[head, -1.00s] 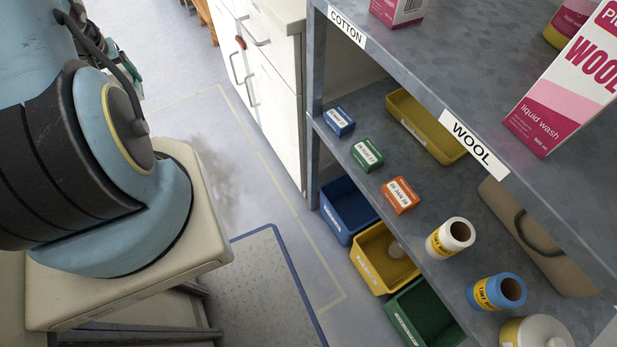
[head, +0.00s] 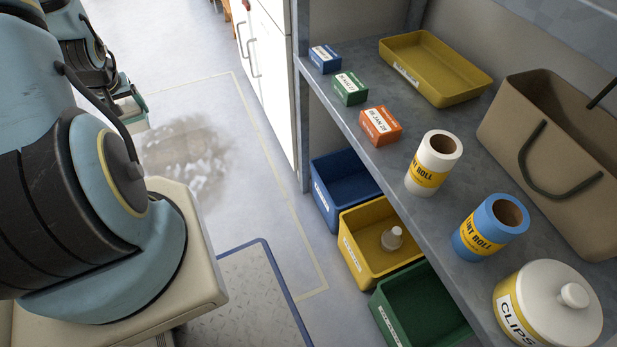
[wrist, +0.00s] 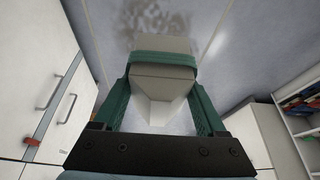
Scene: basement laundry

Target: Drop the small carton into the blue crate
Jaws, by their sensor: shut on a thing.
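In the wrist view my gripper (wrist: 160,108) is shut on a pale grey-white carton (wrist: 162,76). The carton sits between the two green fingers, with a green band across it, above the floor. Its label is not visible. In the head view the blue crate (head: 322,198) stands on the floor under the shelf's left end. The part of its inside that shows looks empty.
A yellow crate (head: 352,258) with a white object inside and a green crate (head: 388,322) stand beside the blue one. The shelf (head: 385,165) above holds small boxes, a yellow tray (head: 405,74), rolls, a jar and a bag. Floor (head: 215,110) left of the crates is open.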

